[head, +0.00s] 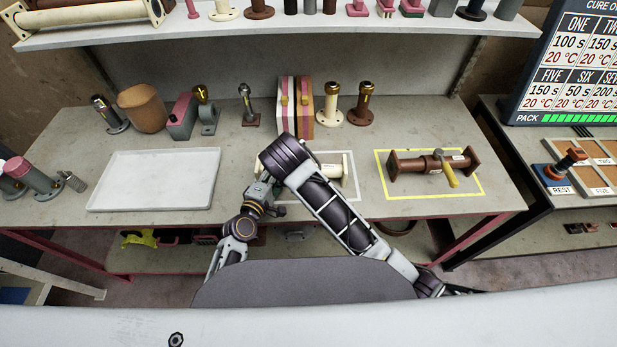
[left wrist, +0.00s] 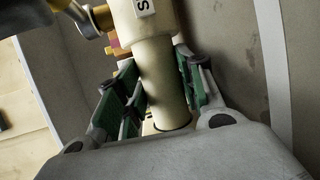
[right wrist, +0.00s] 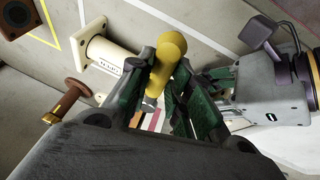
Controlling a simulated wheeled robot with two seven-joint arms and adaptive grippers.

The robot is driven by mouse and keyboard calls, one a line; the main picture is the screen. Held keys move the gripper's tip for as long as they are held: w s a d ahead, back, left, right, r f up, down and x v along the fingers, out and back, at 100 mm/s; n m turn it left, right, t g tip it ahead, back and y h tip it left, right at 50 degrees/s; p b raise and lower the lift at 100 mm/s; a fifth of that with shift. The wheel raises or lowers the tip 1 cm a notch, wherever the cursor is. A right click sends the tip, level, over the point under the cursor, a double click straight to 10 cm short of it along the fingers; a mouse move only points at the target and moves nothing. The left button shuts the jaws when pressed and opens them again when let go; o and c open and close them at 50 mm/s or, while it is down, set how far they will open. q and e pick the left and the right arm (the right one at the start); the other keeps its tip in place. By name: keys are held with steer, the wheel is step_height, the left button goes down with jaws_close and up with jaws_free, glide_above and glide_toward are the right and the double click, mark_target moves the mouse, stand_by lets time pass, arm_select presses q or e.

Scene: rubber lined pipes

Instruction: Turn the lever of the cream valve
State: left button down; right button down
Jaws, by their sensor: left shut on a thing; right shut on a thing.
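The cream valve (head: 345,172) lies on the bench inside a white outline, mostly hidden by my right arm in the head view. Its cream pipe (left wrist: 165,85) shows in the left wrist view between the fingers of my left gripper (left wrist: 164,82), which is shut on it. In the right wrist view, its square flange (right wrist: 95,45) and labelled pipe stick out at the left. My right gripper (right wrist: 160,85) is shut on the valve's yellow lever (right wrist: 170,50). In the head view, my left gripper (head: 268,192) is at the valve's left end; my right fingers are hidden.
A brown valve (head: 410,164) with a yellow lever lies in a yellow outline to the right. A white tray (head: 150,180) is at the left. Several upright pipes and blocks stand along the back, including a brown flanged pipe (head: 362,105). A shelf (head: 280,36) hangs above.

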steer(key=shift+a+m+h, duration=0.3)
steer(key=shift+a+m, duration=0.35)
steer(key=shift+m, duration=0.15)
steer(key=c, duration=1.3)
jaws_free()
steer(key=shift+d, duration=0.25)
